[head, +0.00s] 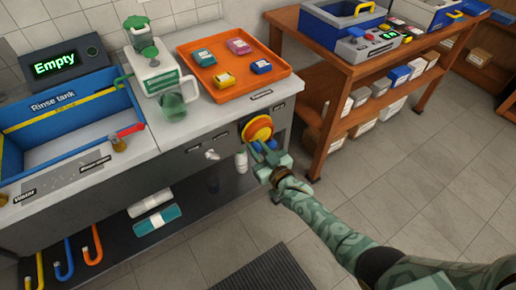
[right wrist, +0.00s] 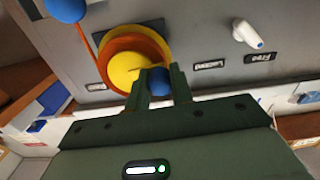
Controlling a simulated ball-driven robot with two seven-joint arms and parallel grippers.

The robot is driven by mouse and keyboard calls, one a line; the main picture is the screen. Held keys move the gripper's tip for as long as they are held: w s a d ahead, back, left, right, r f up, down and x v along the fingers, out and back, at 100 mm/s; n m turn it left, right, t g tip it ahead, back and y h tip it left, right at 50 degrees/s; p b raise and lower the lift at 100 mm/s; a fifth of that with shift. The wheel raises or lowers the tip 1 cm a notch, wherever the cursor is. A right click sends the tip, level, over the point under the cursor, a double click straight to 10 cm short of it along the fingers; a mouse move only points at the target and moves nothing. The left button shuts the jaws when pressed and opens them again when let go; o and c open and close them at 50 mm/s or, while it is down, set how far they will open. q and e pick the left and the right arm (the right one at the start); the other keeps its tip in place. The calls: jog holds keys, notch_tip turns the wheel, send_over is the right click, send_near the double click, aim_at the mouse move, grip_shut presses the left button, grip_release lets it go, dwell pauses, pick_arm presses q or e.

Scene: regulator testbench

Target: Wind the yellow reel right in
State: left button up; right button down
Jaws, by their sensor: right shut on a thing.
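The yellow reel (head: 257,127) with an orange rim is on the grey bench front, near its right end. It shows large in the right wrist view (right wrist: 120,70). My right gripper (head: 268,157) is at the reel's lower edge. In the right wrist view its two fingers (right wrist: 158,78) are shut on a blue knob (right wrist: 159,83) in front of the reel's edge. A second blue ball (right wrist: 66,8) is at the end of an orange cord (right wrist: 88,38) running from the reel. My left gripper is not in view.
A white lever (right wrist: 247,35) beside the reel points toward the "Free" label (right wrist: 260,57); a "Locked" label (right wrist: 209,65) is near it. An orange tray (head: 240,95) lies on the bench above. A wooden table (head: 330,66) stands to the right. The floor (head: 410,165) between is clear.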

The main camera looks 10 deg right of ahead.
jog(key=shift+f, duration=0.1)
jog(key=c, duration=1.2)
grip_release()
jog(key=shift+c, duration=0.2)
jog(key=shift+s+d, duration=0.1)
jog(key=shift+s, duration=0.15)
pick_arm(q)
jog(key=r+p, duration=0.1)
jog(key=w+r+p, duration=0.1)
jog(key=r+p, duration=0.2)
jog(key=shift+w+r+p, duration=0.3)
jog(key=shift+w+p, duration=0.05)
jog(key=shift+p, duration=0.05)
pick_arm(e)
jog(key=v, duration=1.5)
jog(key=shift+s, duration=0.4)
jog(key=shift+d, duration=0.15)
